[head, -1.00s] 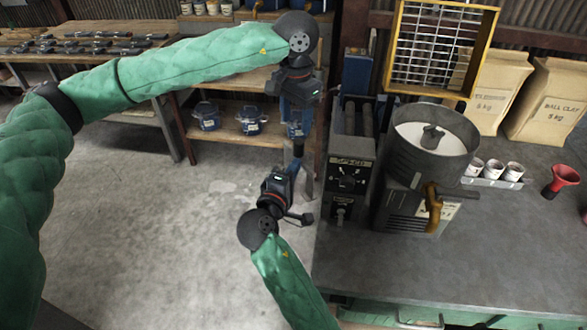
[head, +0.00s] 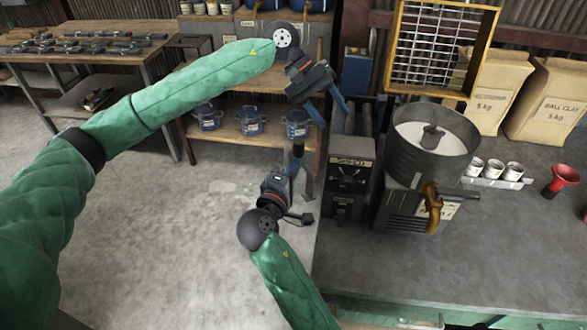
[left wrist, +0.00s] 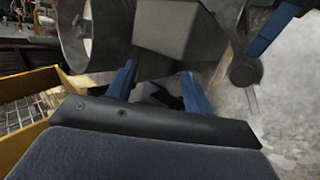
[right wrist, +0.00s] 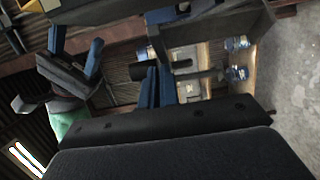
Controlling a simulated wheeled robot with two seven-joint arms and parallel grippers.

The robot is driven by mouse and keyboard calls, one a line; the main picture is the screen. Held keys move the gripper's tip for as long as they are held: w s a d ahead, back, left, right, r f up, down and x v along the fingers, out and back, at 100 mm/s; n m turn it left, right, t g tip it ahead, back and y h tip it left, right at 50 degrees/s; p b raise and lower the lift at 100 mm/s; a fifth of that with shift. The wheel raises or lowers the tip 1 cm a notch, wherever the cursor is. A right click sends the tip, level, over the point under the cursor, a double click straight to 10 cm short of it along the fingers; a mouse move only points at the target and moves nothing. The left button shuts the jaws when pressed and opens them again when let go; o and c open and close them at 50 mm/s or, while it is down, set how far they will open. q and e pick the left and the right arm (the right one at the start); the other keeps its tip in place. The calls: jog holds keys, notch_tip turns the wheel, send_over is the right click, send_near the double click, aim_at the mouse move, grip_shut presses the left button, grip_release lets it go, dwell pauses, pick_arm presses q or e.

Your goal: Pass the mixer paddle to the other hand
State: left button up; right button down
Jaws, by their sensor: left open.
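The mixer paddle (head: 298,150) stands roughly upright beside the workbench's left edge, its dark upper end showing above my right gripper. My right gripper (head: 294,168) is shut on it; in the right wrist view its blue fingers (right wrist: 159,86) are close together around the paddle, whose dark shaft (right wrist: 203,74) sticks out to the side. My left gripper (head: 327,108) is open and empty, above and right of the paddle, apart from it. The left wrist view shows its two blue fingers (left wrist: 159,88) spread. The paddle's lower part is partly hidden by my right gripper.
A dark control box (head: 350,178) and a mixer with a round drum (head: 434,140) stand on the grey workbench (head: 440,270), close right of both grippers. A yellow-framed grille (head: 398,50) stands behind. Open floor lies left.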

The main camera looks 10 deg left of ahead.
pick_arm(q)
jog(key=w+a+f+n+t+h, duration=0.5)
jog(key=w+n, duration=0.3)
jog(key=n, duration=0.4)
jog(key=w+a+f+n+t+h, duration=0.3)
jog(key=w+f+n+t+h, duration=0.3)
jog(key=w+n, duration=0.4)
jog(key=a+f+n+t+y, duration=0.45)
jog(key=a+f+n, duration=0.25)
jog(key=f+n, duration=0.45)
jog(key=a+f+n+t+y, duration=0.4)
jog(key=a+f+n+y, duration=0.25)
jog(key=f+n, duration=0.5)
jog(key=s+f+n+g+y, duration=0.65)
jog(key=s+f+n, duration=0.95)
jog(key=s+f, duration=0.95)
jog(key=s+d+f+n+g, duration=0.1)
jog(key=s+f+n+g, duration=0.1)
jog(key=s, duration=0.9)
jog(key=s+f+n+g, duration=0.3)
jog(key=s+f+n, duration=0.2)
jog(key=s, duration=0.7)
jog(key=s+d+f+n+g, duration=0.1)
jog(key=s+f+n+g, duration=0.2)
jog(key=s+f, duration=0.4)
jog(key=s+y, duration=0.1)
jog(key=s, duration=0.3)
jog(key=shift+s+d+n, duration=0.15)
jog(key=shift+d+n, duration=0.15)
jog(key=shift+d, duration=0.05)
